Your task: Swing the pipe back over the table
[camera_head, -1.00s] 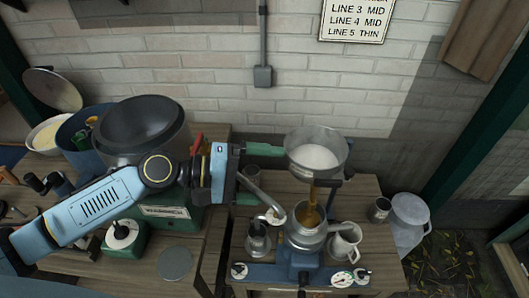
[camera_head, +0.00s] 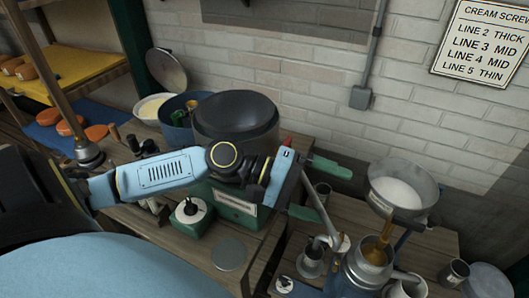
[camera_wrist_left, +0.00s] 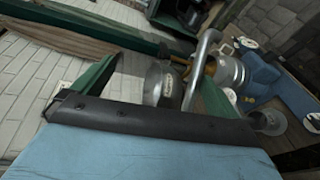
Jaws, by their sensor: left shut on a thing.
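The pipe (camera_head: 322,218) is a bent grey metal tube at the left of the separator (camera_head: 362,272), a metal machine on the right-hand wooden table (camera_head: 437,243). It also shows as a curved tube in the left wrist view (camera_wrist_left: 199,62). My left gripper (camera_head: 322,190) has green fingers, one above and one below the pipe's upper part. It is shut on the pipe, though the fingers look well apart and the contact is partly hidden. A metal bowl of white liquid (camera_head: 400,192) stands above the separator. My right gripper is out of view.
Small metal jugs and a cup (camera_head: 454,273) stand around the separator. A large dark-lidded pot (camera_head: 236,120) and a green scale-like box (camera_head: 235,207) are on the left bench. A brick wall with a sign (camera_head: 487,45) closes the back.

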